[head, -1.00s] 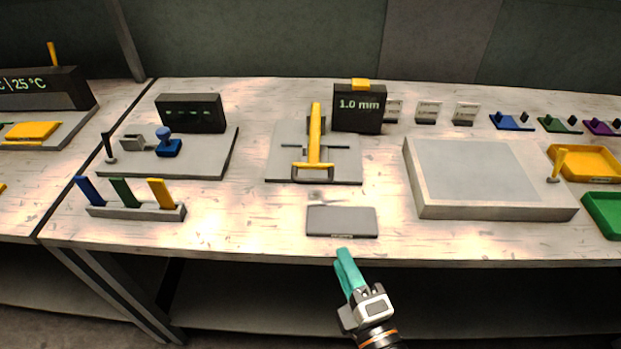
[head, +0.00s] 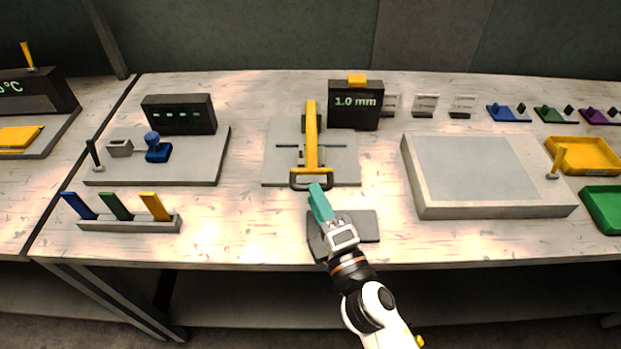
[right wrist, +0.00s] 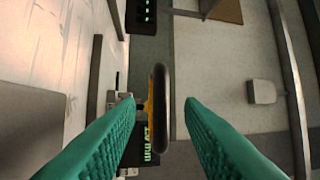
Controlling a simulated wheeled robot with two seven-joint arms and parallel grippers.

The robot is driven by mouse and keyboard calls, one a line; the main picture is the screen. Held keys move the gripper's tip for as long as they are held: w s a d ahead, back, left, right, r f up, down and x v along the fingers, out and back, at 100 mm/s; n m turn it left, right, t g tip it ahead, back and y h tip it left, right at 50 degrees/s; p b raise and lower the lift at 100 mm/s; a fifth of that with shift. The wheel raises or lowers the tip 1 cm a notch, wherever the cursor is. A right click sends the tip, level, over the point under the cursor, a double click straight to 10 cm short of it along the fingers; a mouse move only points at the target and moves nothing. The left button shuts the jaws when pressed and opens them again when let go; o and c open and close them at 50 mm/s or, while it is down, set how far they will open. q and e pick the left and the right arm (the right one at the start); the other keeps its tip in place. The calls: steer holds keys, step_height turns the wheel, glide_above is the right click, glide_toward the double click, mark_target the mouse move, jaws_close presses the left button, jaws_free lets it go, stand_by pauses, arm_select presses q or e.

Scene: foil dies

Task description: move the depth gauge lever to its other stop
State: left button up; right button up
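A yellow lever (head: 311,135) stands on a grey plate (head: 342,170) in the middle of the bench, with a dark loop handle (head: 311,180) at its near end. A black display (head: 355,110) reading 1.0 mm stands behind it to the right. My right gripper (head: 316,187) reaches toward the handle from the front. In the right wrist view my right gripper (right wrist: 158,103) is open, and the dark handle (right wrist: 160,110) shows between and beyond its fingers. I cannot tell whether they touch it. My left gripper is out of view.
A dark flat pad (head: 362,225) lies under my right forearm. A raised grey slab (head: 475,175) is to the right, with yellow (head: 590,155) and green (head: 605,205) trays beyond. A rack of coloured levers (head: 130,224) and a blue-knobbed fixture (head: 157,150) are to the left.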

steer(key=shift+x, duration=1.8)
jaws_close()
